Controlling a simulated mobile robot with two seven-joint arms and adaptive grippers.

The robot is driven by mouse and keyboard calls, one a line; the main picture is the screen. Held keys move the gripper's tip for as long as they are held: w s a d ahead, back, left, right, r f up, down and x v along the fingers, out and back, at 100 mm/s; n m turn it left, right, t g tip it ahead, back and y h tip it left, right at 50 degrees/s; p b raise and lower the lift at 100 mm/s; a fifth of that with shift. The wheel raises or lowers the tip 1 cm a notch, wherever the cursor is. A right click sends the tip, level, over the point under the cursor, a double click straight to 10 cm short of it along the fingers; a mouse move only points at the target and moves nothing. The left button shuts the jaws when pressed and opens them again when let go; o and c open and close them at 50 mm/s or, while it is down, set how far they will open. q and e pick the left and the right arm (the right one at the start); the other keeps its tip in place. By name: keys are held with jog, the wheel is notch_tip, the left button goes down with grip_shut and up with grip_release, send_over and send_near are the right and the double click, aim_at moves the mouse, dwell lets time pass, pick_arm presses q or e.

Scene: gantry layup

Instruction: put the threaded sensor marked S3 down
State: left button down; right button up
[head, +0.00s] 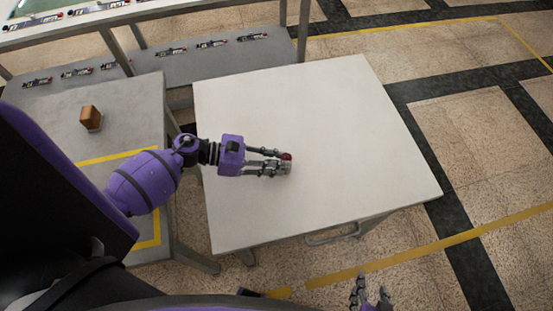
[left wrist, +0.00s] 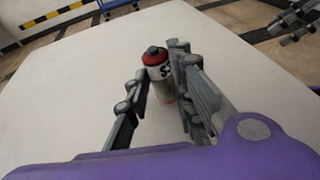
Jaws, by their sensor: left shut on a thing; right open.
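The threaded sensor marked S3 (left wrist: 156,66) is a small grey cylinder with a red and black top, seen between the fingers in the left wrist view. In the head view its red end (head: 287,156) shows at the fingertips. My left gripper (head: 284,163) is shut on it over the middle of the white table (head: 330,110). The sensor's lower end is partly hidden by the fingers, and I cannot tell whether it touches the table. My right gripper (head: 370,293) is open and empty at the bottom of the head view, off the table's front edge.
A grey table (head: 60,125) at the left bears a brown block (head: 90,117) and yellow tape lines. A grey shelf (head: 160,70) behind holds several labelled parts. The white table is otherwise bare, with free room all around the left gripper.

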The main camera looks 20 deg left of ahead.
pick_arm(q)
jog(key=shift+f, duration=0.25)
jog(key=c, duration=1.6)
grip_release()
jog(key=shift+o, duration=0.4)
jog(key=shift+r, duration=0.1)
jog(key=shift+r, duration=0.25)
jog(key=b+v, duration=0.1)
jog(key=v, duration=0.4)
jog(key=b+v, duration=0.1)
jog(key=v, duration=0.4)
jog(key=shift+s+a+f, duration=0.1)
jog(key=shift+s+a, duration=0.15)
jog(key=shift+a, duration=0.1)
jog(key=shift+s+a+r, duration=0.2)
jog(key=shift+a+r, duration=0.15)
jog(key=shift+a, duration=0.2)
